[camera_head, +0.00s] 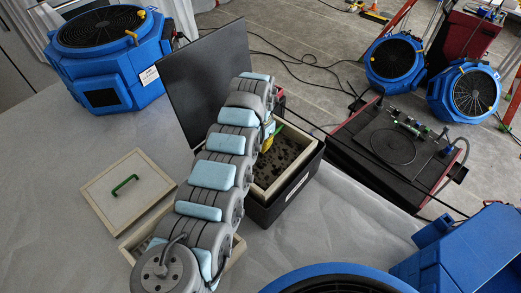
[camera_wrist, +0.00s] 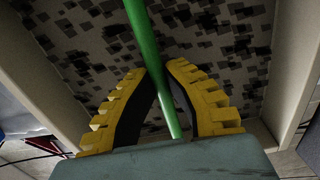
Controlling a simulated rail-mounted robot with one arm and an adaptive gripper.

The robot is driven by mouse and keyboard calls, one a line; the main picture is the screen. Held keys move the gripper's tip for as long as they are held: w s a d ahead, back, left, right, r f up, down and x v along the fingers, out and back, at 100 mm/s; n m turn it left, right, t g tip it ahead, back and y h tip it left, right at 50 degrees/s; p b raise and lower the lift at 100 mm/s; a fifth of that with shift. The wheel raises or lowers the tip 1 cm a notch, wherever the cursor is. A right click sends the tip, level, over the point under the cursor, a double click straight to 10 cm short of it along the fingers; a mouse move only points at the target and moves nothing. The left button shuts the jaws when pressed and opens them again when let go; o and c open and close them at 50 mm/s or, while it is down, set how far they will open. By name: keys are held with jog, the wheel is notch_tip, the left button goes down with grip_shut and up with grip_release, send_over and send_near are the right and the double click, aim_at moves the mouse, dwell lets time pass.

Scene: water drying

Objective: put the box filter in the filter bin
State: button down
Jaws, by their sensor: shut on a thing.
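A box filter with a beige frame and dark-speckled face (camera_head: 290,152) is at the mouth of a black open-topped box (camera_head: 283,198), which may be the filter bin. I cannot tell whether the filter rests in it or hangs just above. My gripper (camera_head: 272,137) is over the filter, partly hidden by my arm. In the wrist view its yellow fingers (camera_wrist: 158,105) are closed around the filter's green handle (camera_wrist: 145,40), with the speckled face (camera_wrist: 225,45) close beyond them.
A clean-looking framed filter with a green handle (camera_head: 127,203) lies on the table at left. Another beige-framed piece (camera_head: 234,262) is mostly under my arm. A dark upright panel (camera_head: 208,75) stands behind the black box. Blue blowers (camera_head: 110,60) and a black-topped red unit (camera_head: 385,150) surround the area.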

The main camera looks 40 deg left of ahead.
aim_at(260, 153)
jog(key=shift+f, duration=1.3)
jog(key=shift+f, duration=0.65)
jog(key=c, duration=1.2)
grip_release()
jog(key=shift+c, duration=0.2)
jog(key=shift+r, duration=0.1)
notch_tip(260, 153, up, 13)
jog(key=shift+a+b, duration=0.1)
jog(key=shift+b, duration=0.6)
